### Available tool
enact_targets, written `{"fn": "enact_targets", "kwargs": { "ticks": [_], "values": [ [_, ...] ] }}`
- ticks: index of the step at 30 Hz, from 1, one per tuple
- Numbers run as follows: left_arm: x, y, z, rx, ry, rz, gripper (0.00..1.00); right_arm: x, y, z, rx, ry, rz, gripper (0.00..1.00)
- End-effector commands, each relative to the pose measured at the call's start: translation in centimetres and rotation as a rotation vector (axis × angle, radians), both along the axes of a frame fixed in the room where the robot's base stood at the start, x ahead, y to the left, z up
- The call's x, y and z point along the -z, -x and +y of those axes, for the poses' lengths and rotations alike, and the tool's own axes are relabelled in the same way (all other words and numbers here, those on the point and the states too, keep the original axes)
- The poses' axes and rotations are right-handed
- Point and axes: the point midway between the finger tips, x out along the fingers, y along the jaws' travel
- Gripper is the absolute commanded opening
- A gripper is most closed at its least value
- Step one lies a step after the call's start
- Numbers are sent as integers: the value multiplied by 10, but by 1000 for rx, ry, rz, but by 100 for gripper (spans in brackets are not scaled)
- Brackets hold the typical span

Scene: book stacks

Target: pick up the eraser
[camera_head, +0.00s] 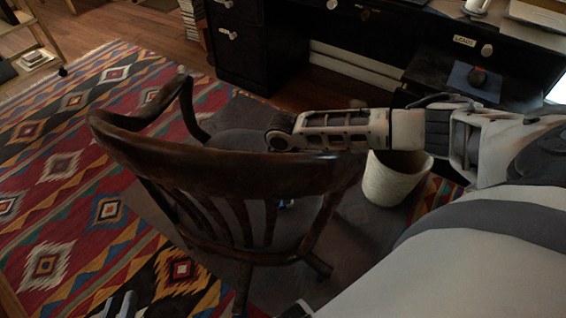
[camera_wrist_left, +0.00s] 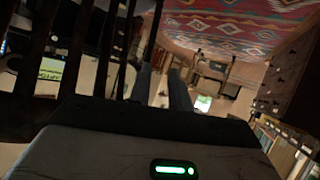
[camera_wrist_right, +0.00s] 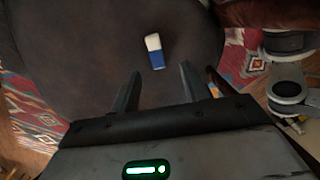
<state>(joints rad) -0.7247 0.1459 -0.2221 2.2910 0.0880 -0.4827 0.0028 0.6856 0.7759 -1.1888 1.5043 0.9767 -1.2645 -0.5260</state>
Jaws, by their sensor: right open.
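The eraser (camera_wrist_right: 155,51), white with a blue sleeve, lies on the dark rounded chair seat in the right wrist view. My right gripper (camera_wrist_right: 160,72) is open and empty, with the eraser beyond its fingertips, roughly in line with the gap and not between the fingers. In the head view my right arm reaches over the chair, and its gripper is hidden behind the chair back. A small blue spot shows between the slats there; I cannot tell if it is the eraser. My left gripper (camera_head: 121,304) is at the bottom edge, open and empty in the left wrist view (camera_wrist_left: 162,75).
The wooden chair's curved back (camera_head: 230,172) and slats stand in front of the seat. A white wastebasket (camera_head: 391,182) is right of the chair, below my right arm. A dark desk (camera_head: 262,50) is behind. The patterned rug (camera_head: 60,170) at left is clear.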

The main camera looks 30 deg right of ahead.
Motion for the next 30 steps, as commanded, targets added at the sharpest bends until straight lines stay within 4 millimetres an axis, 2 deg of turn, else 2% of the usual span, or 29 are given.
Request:
{"fn": "enact_targets", "kwargs": {
  "ticks": [1, 3, 10, 18, 27, 30],
  "values": [
    [3, 0, 0, 2, -1, -2, 20, 10, 0, 1, 0, 0, 1, 45],
    [4, 0, 0, 2, -1, -4, 20, 17, 0, 0, 0, -1, 0, 45],
    [7, 0, 0, 2, -2, -8, 20, 34, -2, 0, 0, -1, 0, 45],
    [28, 0, -5, 15, 3, 27, 20, 70, -7, -2, 1, -1, 1, 45],
    [31, -3, -8, 26, 4, 35, 20, 73, -6, -2, 1, -1, 0, 45],
    [31, -3, -8, 27, 3, 34, 20, 73, -6, -2, 1, -1, 0, 18]
  ]
}}
